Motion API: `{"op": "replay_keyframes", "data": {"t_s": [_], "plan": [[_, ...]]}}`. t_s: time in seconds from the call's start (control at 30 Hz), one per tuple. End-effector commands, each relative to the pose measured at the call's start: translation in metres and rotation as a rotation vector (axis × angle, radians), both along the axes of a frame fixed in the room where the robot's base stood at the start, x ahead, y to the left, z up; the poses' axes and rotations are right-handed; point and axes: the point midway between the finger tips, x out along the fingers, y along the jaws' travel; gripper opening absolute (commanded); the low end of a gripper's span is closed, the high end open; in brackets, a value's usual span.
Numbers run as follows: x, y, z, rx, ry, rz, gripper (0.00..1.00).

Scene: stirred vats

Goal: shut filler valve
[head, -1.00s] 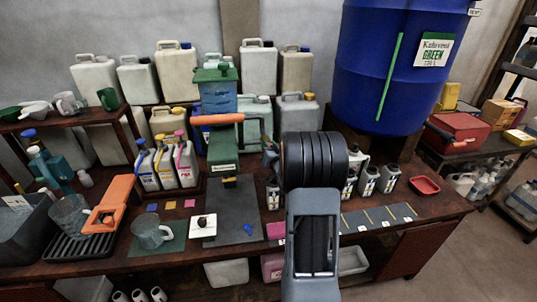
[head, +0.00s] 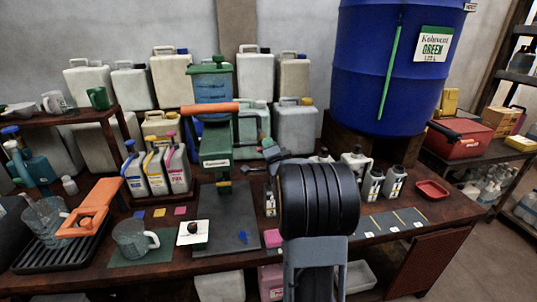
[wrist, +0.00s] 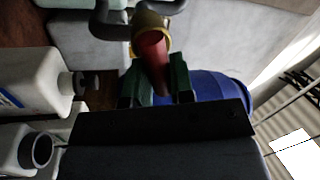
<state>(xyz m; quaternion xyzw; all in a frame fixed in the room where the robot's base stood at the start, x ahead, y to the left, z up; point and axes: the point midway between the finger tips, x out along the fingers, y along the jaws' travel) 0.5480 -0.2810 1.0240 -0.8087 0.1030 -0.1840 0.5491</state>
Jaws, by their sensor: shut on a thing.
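In the wrist view, my gripper (wrist: 158,88) has its two green fingertips on either side of a red tapered handle (wrist: 153,58) and is shut on it. The handle comes out of a round brass-coloured collar (wrist: 150,24), which joins grey curved piping (wrist: 112,22). This looks like the filler valve; its open or shut position is not clear to me. In the head view, my black wrist hides my fingertips and the handle. The green filler stand (head: 217,145) has a blue tank and an orange bar (head: 207,108), which stands clear of my arm.
A large blue drum (head: 375,70) stands at the back right. White bottles (wrist: 35,82) are close on the left in the wrist view. Several small bottles (head: 372,185) and a red tray (head: 432,190) are right of my arm. A glass jug (head: 130,238) stands front left.

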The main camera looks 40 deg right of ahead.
Motion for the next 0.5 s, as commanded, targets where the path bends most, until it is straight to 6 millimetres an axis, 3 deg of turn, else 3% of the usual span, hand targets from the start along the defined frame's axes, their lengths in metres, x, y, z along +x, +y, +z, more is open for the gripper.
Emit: {"op": "replay_keyframes", "data": {"t_s": [0.5], "plan": [[-0.0001, -0.0002, -0.0048, 0.26, -0.129, 0.001, 0.0]]}}
